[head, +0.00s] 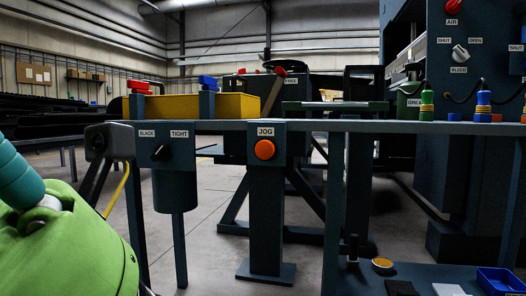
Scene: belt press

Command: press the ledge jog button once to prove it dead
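The jog button (265,150) is a round orange button on a dark blue-grey box labelled JOG. The box sits on top of a post (266,215) with a flat foot on the floor, at the front of the ledge (222,126), near the middle of the head view. The button's face is unobstructed and nothing touches it. I cannot tell from this view whether it is pressed in. Neither of my grippers can be made out in the head view.
A SLACK/TIGHT knob (161,152) is left of the button. A yellow bin (176,106) stands behind. A valve panel with a BLEED knob (460,52) and red AIR knob (454,6) is at upper right. A large green and teal shape (65,245) fills the lower left.

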